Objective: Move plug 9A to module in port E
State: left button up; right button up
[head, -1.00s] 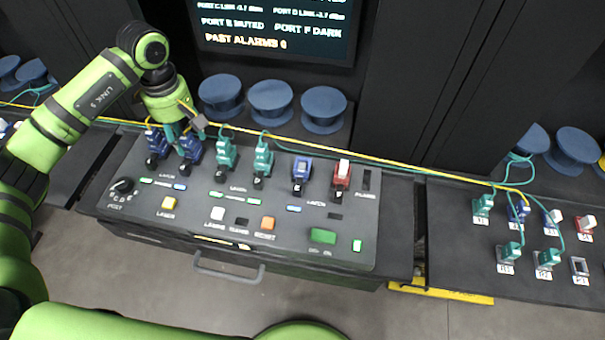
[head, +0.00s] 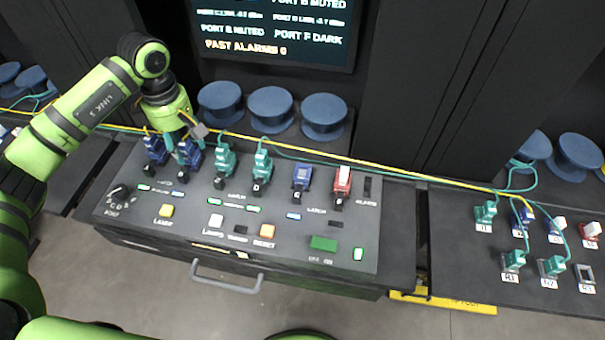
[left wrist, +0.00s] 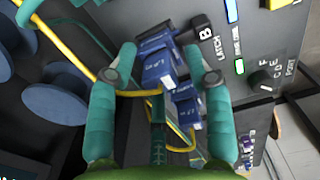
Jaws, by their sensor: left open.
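The blue module in port E (head: 301,176) stands on the sloping panel, right of the teal modules, with no cable seen in it. No label reading 9A is legible, so I cannot tell which plug it is. My left gripper (head: 181,150) is at the blue module in port B (head: 192,157). In the left wrist view its open teal fingers (left wrist: 160,75) are on either side of the port B module (left wrist: 158,65), which has a yellow cable near it. Another blue module (left wrist: 188,108) sits just below. My right gripper is not in view.
Teal modules C (head: 224,160) and D (head: 262,163) stand between B and E, with a red module F (head: 342,180) beyond E. A yellow cable (head: 380,167) runs behind the row. A side table (head: 460,260) at the right holds several numbered sockets and plugs.

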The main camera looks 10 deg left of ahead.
aim_at(184, 142)
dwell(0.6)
pick_arm(q)
grip_shut()
jog(key=shift+r, duration=0.15)
jog(key=shift+r+p, duration=1.55)
jog(key=shift+r, duration=1.3)
